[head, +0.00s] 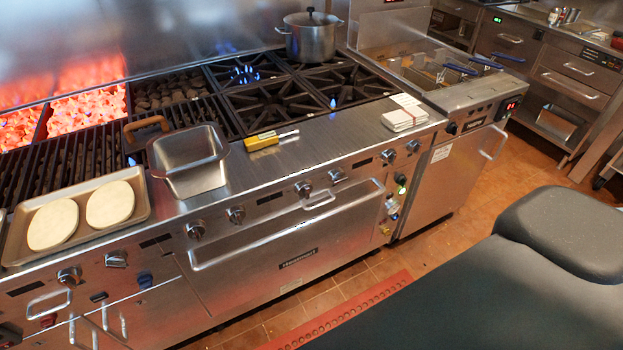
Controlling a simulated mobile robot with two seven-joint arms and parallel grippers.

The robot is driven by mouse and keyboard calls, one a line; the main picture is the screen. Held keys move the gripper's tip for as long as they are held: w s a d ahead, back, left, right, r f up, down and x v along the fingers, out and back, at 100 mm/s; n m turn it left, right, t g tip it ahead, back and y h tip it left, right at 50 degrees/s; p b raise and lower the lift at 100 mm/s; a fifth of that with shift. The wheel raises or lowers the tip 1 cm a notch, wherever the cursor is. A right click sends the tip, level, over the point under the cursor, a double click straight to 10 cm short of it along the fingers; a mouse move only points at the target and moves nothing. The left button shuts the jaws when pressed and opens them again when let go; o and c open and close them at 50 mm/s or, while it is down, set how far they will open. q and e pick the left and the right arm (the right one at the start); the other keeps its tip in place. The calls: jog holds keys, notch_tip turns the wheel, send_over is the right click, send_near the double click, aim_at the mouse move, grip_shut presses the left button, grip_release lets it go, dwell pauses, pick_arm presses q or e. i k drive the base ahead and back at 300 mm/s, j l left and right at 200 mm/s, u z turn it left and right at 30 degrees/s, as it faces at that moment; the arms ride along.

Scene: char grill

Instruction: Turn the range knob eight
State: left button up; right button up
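A row of range knobs runs along the steel front panel of the range (270,205). From the left they include a knob at the far left (69,276), a pair below the middle (195,229) (235,214), another pair (303,188) (337,174), and two near the right end, the inner one (388,156) and the rightmost one (413,146). No number is readable on them, so I cannot tell which is knob eight by marking. Blue flames (245,73) burn on some burners. Neither of my grippers is in view.
A steel pan (187,165), a yellow-handled tool (263,141) and stacked white squares (405,115) lie along the front ledge. A tray (148,205) holds two pale rounds. A pot (310,38) stands behind. The oven handle (290,226) projects below the knobs. A fryer (460,115) adjoins at right.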

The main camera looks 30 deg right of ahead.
aim_at(337, 177)
jog(key=z, duration=1.65)
jog(key=i+l, duration=0.2)
jog(key=l, duration=0.15)
jog(key=i+l, duration=0.2)
jog(key=l, duration=0.2)
